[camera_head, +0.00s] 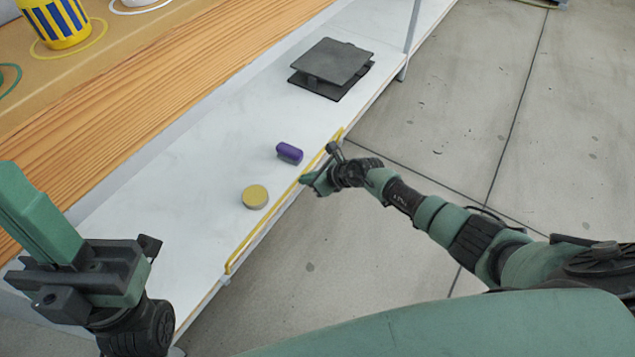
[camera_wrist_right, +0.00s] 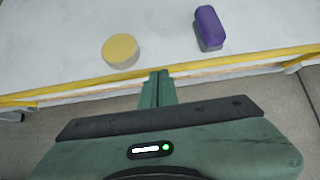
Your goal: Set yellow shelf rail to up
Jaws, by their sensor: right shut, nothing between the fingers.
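The yellow shelf rail (camera_head: 263,226) is a thin bar along the front edge of the white shelf. It also crosses the right wrist view (camera_wrist_right: 240,60). It lies close to the shelf edge; I cannot tell its exact height setting. My right gripper (camera_head: 308,180) is shut and empty at the outer side of the rail, near its middle. In the right wrist view its fingertips (camera_wrist_right: 159,74) overlap the rail's line; contact is unclear. My left gripper (camera_head: 35,215) is at the lower left, away from the rail, and its finger opening is unclear.
A yellow-and-blue striped cup (camera_head: 58,22) stands on the wooden surface above. A metal post (camera_head: 412,30) rises at the shelf's front edge.

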